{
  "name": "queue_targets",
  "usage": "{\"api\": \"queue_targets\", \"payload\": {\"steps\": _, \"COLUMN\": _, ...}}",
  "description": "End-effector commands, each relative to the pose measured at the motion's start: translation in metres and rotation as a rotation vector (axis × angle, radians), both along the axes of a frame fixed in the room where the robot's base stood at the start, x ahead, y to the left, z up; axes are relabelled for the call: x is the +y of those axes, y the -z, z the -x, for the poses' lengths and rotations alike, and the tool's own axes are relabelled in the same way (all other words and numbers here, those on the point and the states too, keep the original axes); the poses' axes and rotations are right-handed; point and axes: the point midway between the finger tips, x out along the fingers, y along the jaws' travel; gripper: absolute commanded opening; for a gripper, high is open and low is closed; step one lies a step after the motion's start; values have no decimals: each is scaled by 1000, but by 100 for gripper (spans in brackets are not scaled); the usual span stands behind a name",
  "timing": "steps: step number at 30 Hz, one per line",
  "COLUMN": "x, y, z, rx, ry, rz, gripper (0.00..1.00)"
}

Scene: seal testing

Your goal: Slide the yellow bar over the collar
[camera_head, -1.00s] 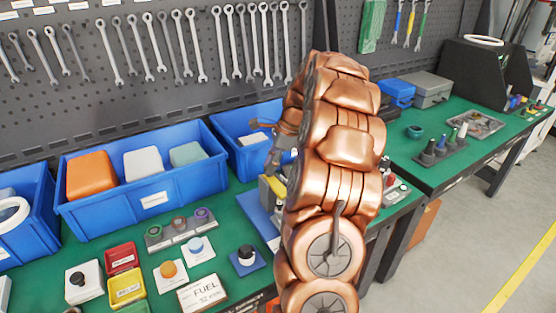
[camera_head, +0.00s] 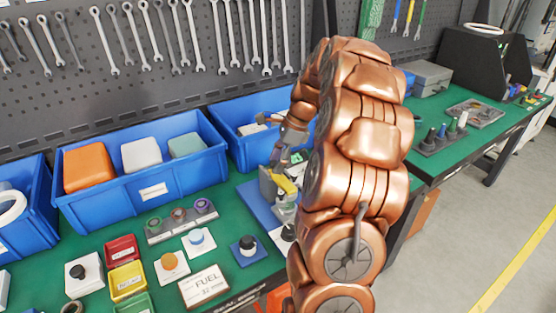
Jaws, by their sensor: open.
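The yellow bar (camera_head: 284,183) shows on a grey fixture (camera_head: 266,186) that stands on a blue base plate (camera_head: 257,206), just left of my copper-coloured arm. A pale metal cylindrical part stands below the bar; I cannot tell whether it is the collar. My gripper (camera_head: 281,160) points down just above and behind the bar and is open. Its fingertips are small and partly merged with the fixture, so contact with the bar cannot be made out. My arm hides the right side of the fixture.
Blue bins (camera_head: 142,190) with coloured blocks stand behind on the green bench (camera_head: 232,228). A second bench (camera_head: 447,158) stands right.

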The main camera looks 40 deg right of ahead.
Motion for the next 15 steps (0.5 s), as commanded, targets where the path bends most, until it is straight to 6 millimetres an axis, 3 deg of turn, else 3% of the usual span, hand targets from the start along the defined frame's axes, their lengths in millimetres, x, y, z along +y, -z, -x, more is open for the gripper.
{"api": "queue_targets", "payload": {"steps": 8, "x": -3, "y": -6, "z": 0, "rx": -3, "ry": 2, "rz": 2, "gripper": 53}}
{"api": "queue_targets", "payload": {"steps": 15, "x": -15, "y": -38, "z": 7, "rx": -5, "ry": 4, "rz": 3, "gripper": 53}}
